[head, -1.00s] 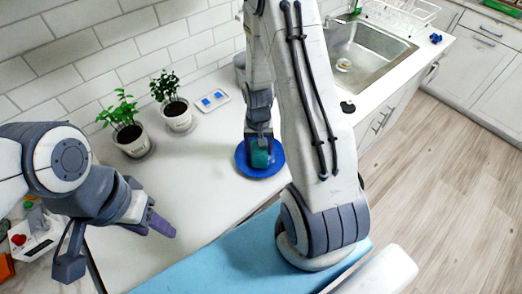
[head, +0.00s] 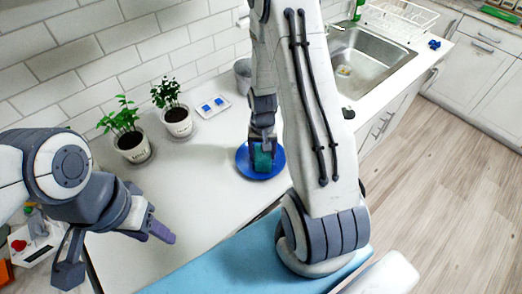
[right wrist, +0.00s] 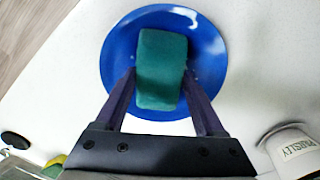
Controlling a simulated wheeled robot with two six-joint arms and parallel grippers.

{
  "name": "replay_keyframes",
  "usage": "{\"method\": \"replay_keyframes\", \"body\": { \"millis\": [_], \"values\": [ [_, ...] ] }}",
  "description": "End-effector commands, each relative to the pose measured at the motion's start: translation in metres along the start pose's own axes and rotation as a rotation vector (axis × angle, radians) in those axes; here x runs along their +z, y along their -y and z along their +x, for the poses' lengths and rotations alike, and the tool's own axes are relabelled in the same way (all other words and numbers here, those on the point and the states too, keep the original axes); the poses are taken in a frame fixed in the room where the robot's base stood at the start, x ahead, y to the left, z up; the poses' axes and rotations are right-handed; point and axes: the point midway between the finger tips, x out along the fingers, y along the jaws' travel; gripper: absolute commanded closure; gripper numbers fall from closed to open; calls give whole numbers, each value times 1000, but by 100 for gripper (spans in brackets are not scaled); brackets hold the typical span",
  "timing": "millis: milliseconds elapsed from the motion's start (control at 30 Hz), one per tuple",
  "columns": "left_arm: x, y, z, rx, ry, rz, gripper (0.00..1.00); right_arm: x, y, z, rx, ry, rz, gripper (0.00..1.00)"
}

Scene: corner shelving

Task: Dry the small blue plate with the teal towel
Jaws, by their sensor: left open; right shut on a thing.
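The small blue plate (head: 277,165) lies on the white counter in the head view. It also shows in the right wrist view (right wrist: 212,55), with a few small pale spots on its surface. The teal towel (right wrist: 162,70) is a folded block over the middle of the plate. My right gripper (right wrist: 160,82) is shut on the towel and holds it down at the plate; I cannot tell how firmly it touches. In the head view the towel (head: 263,160) is partly hidden by the right gripper. My left gripper (head: 160,232) is open and empty over the counter at the left.
Two potted plants (head: 131,142) (head: 177,121) and a white tray with blue pieces (head: 212,106) stand along the tiled wall. A grey pot (head: 243,72) is behind my right arm. The sink (head: 365,60) is at the right. The counter between plants and plate is clear.

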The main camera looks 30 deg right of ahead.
Motion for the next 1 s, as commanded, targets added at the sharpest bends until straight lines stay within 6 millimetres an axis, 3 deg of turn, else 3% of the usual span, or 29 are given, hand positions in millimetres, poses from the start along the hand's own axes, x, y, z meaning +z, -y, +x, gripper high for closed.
{"method": "replay_keyframes", "body": {
  "millis": [633, 1000],
  "values": [
    [0, 0, 1, 0, 0, 0, 50, 28, -11, 2, 2, 7, 1, 73],
    [0, 0, -3, 0, 0, 0, 50, 15, -6, 0, 1, 6, 0, 73]
  ]
}}
